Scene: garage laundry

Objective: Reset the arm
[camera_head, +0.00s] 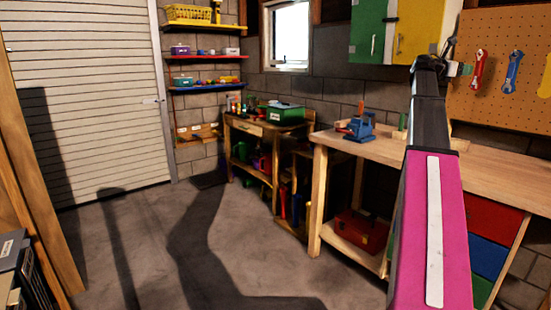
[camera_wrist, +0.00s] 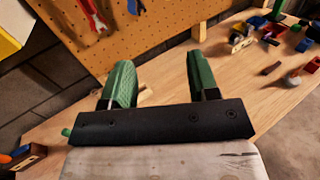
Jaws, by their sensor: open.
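My arm reaches up the right side of the head view, over the wooden workbench (camera_head: 490,170). At its far end my gripper (camera_head: 455,68) shows small against the pegboard. In the wrist view my gripper (camera_wrist: 160,75) has two green fingers spread wide, with nothing between them. It is above the workbench, which also shows in the wrist view (camera_wrist: 225,80), and faces the pegboard. Whether the fingers touch anything cannot be told, but none of the items nearby are held.
The pegboard (camera_head: 500,65) holds several wrenches. Green and yellow cabinets (camera_head: 395,35) hang left of the gripper. A blue vise (camera_head: 360,128) stands on the bench. Several small parts (camera_wrist: 270,35) lie on the bench at right in the wrist view. The floor (camera_head: 150,240) is open at left.

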